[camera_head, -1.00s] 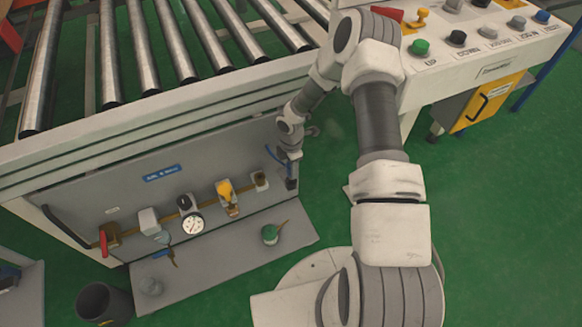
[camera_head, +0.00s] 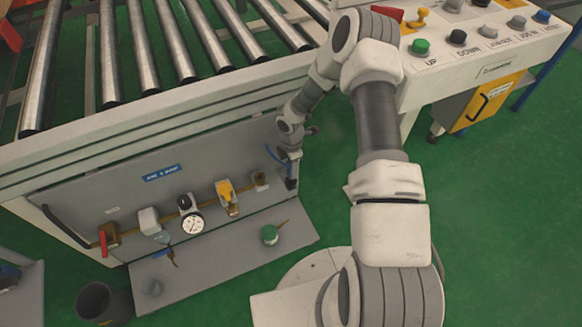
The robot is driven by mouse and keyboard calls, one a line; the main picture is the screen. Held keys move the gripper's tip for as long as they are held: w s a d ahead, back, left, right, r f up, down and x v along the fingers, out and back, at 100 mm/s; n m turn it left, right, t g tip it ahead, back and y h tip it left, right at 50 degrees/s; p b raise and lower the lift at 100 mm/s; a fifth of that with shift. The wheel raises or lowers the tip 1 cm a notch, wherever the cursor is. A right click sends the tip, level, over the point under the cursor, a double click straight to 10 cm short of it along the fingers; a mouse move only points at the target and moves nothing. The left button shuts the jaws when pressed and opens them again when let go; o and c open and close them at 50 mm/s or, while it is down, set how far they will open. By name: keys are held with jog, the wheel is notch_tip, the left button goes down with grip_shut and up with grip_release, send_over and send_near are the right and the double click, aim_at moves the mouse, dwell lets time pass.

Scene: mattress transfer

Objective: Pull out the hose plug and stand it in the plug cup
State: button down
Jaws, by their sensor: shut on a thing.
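My gripper (camera_head: 291,182) is at the right end of the grey service panel, pointing down. It is small in view and shut; the thing in its jaws is mostly hidden, and looks to be the hose plug, with a blue hose (camera_head: 274,155) curving beside the wrist. A brass socket fitting (camera_head: 260,181) sits on the panel just left of the gripper, apart from it. A pale, see-through cup (camera_head: 152,287) stands at the left of the grey shelf; it may be the plug cup. A green pot (camera_head: 269,235) with a stick stands farther right on the shelf.
The panel carries a red-handled valve (camera_head: 103,240), a pressure gauge (camera_head: 193,224) and a yellow-topped unit (camera_head: 227,197). A roller conveyor frame (camera_head: 150,122) overhangs it. A dark bin (camera_head: 103,302) stands at lower left. The middle of the shelf (camera_head: 215,265) is clear.

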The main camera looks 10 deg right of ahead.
jog(key=shift+f+b, duration=1.45)
jog(key=shift+f, duration=0.45)
jog(key=shift+c, duration=2)
grip_release()
notch_tip(320, 180, up, 18)
jog(key=p, duration=0.6)
jog(key=shift+f, duration=0.25)
